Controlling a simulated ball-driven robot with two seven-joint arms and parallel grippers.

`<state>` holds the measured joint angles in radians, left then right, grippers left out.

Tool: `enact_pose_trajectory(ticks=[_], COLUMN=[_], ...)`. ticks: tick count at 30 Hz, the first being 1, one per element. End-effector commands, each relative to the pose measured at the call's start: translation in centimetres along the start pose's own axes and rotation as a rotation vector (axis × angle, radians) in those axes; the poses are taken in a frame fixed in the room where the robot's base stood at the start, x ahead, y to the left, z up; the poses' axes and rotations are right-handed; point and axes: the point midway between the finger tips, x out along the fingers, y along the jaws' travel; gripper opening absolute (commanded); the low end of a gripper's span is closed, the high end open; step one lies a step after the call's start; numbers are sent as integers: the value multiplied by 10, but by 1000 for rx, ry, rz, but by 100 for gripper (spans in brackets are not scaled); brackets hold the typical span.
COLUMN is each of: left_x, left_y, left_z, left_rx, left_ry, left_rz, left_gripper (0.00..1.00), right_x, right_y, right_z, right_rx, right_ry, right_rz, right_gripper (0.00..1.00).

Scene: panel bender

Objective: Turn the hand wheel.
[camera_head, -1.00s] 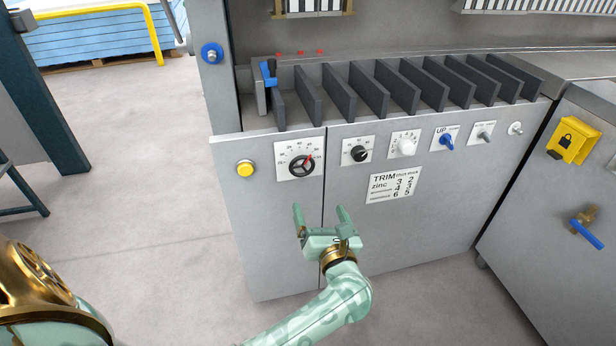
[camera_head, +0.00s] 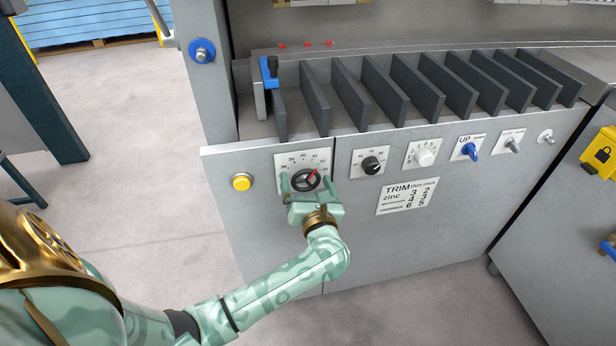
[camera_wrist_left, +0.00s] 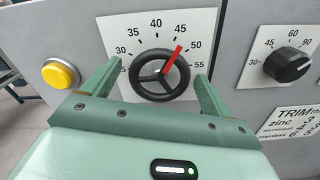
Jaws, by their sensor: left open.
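The hand wheel (camera_head: 306,180) is a small black three-spoke wheel on a white dial plate on the grey cabinet front. It also shows in the left wrist view (camera_wrist_left: 159,75). Its red pointer (camera_wrist_left: 173,58) points up and right, between the 45 and 50 marks. My left gripper (camera_head: 307,182) is open in front of the wheel, one finger on each side of it. In the left wrist view the fingers stand apart from the rim, with gaps on both sides. The wheel's lower part is partly hidden in the head view. My right gripper is not in view.
A yellow button (camera_head: 241,182) is left of the dial. A black knob (camera_head: 371,165), a white knob (camera_head: 425,157) and a blue switch (camera_head: 469,150) are to the right. A TRIM label (camera_head: 407,196) sits below them. Dark upright plates stand above the panel.

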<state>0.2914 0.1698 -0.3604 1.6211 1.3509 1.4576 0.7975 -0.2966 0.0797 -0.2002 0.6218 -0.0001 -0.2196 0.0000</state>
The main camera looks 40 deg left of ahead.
Motion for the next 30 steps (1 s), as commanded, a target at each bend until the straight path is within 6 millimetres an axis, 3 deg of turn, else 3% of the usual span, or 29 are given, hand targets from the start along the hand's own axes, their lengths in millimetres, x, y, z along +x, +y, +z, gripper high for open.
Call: enact_pose_trajectory(ticks=[6,11,23,30], left_x=[0,0,0,-1], left_y=[0,0,0,1], left_z=[0,0,1,3], left_rx=[0,0,50,199], left_ry=[0,0,0,1], left_rz=[0,0,0,0], left_gripper=[86,41,41,41], right_x=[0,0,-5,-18], right_y=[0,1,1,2], right_z=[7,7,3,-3], right_rx=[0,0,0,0], right_ry=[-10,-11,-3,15], right_rz=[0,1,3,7], right_gripper=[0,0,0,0])
